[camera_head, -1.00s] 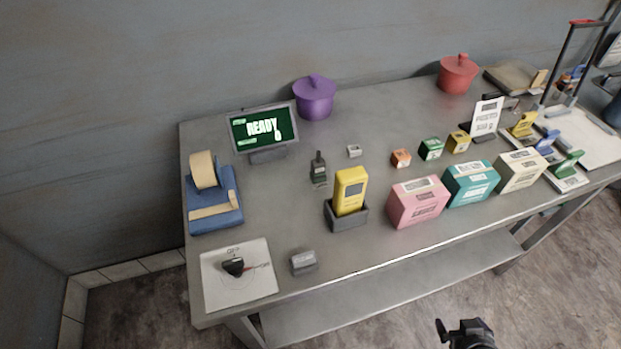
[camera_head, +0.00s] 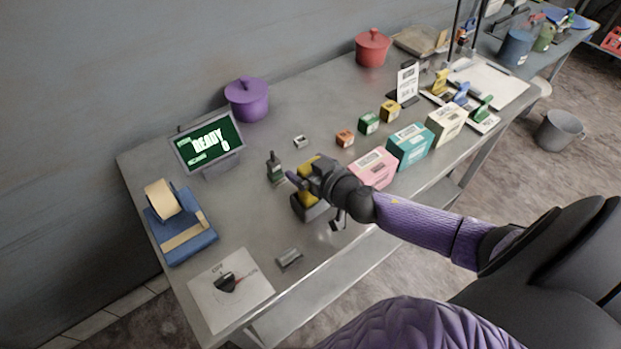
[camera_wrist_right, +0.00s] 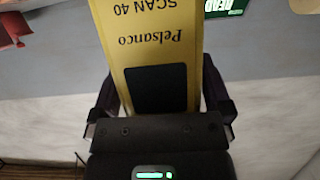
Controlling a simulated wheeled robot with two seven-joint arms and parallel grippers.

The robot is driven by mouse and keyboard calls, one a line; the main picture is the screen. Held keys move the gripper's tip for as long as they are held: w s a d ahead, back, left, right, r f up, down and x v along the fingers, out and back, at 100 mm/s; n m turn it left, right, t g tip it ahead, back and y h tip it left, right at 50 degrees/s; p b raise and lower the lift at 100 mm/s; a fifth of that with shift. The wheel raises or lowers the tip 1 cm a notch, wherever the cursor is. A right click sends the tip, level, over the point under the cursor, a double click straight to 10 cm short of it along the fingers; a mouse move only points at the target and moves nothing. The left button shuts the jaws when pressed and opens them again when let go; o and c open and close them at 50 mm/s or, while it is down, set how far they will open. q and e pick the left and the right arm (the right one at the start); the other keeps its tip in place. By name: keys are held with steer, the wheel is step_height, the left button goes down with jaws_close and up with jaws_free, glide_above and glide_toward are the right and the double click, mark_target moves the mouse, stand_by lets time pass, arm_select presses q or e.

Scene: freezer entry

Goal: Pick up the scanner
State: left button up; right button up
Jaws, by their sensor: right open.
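The yellow scanner (camera_head: 308,197) stands in a small grey dock (camera_head: 312,213) near the front of the grey table. My right gripper (camera_head: 313,190) reaches in from the right and covers much of the scanner in the head view. In the right wrist view the scanner (camera_wrist_right: 165,45) shows its printed face and dark screen, upside down. It lies between the two dark fingers of my open right gripper (camera_wrist_right: 162,98), one on each side. I cannot tell whether either finger touches it. My left gripper is not in view.
A small dark handheld device (camera_head: 275,168) stands just left of the gripper. A pink box (camera_head: 374,167) stands close on the right, with a teal box (camera_head: 410,145) beyond. A grey block (camera_head: 289,259) and a white dial plate (camera_head: 231,290) lie at the front left.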

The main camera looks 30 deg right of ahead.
steer(key=shift+w+f, duration=0.1)
steer(key=shift+w, duration=0.25)
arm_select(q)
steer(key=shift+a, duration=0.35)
arm_select(e)
steer(key=shift+s, duration=0.1)
